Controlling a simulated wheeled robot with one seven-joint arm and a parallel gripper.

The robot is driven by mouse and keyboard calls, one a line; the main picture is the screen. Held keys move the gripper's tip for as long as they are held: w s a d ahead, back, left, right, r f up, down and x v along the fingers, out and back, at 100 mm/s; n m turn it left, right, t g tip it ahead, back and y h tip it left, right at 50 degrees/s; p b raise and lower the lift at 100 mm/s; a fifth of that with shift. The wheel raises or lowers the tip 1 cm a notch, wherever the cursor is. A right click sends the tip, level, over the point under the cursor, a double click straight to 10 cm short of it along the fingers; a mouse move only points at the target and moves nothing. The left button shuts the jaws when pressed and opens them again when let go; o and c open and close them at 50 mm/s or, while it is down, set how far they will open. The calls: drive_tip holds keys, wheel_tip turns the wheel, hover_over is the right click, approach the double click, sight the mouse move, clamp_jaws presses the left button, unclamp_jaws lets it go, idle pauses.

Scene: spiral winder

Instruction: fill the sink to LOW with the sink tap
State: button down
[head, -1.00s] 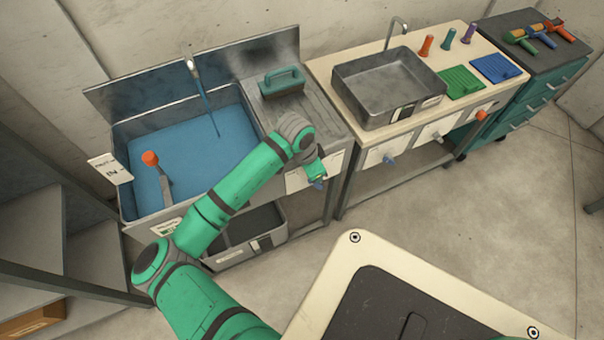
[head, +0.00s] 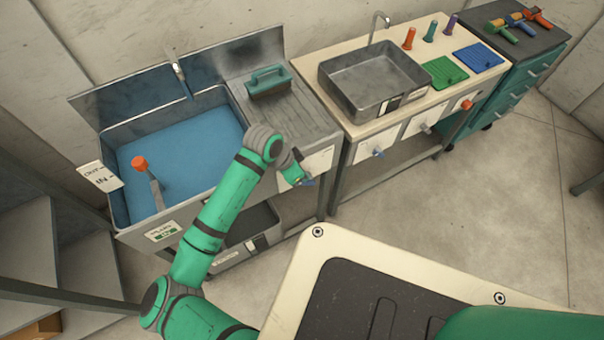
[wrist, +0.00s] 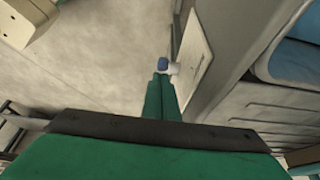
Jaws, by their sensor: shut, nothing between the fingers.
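The sink (head: 240,90) at left holds a wide sheet of blue water (head: 185,150). The sink tap (head: 177,66) stands at its back, with a short blue stream under the spout that stops above the water. A blue lever (head: 308,183) sits on the white front panel below the drainboard; it also shows in the wrist view (wrist: 163,62). My gripper (head: 297,177) is shut and empty beside this lever. In the wrist view my fingertips (wrist: 161,77) are right at the lever; I cannot tell if they touch. An orange-topped grey post (head: 140,164) stands in the sink.
A card (head: 99,177) hangs at the sink's left rim, and a label (head: 162,232) is on its front. A second counter (head: 310,68) with a grey basin (head: 375,75) stands at right. Floor before it is clear.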

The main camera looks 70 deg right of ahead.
drive_tip(key=shift+w+a+f, duration=0.1)
drive_tip(key=shift+w+a, duration=0.05)
drive_tip(key=d+r, duration=0.1)
drive_tip(key=r, duration=0.1)
drive_tip(key=s+d+r, duration=0.1)
drive_tip(key=shift+s+d+r, duration=0.1)
drive_tip(key=shift+r, duration=0.25)
drive_tip(key=v, duration=0.9)
drive_tip(key=shift+a, duration=0.2)
drive_tip(key=shift+f, duration=0.1)
drive_tip(key=shift+s, duration=0.15)
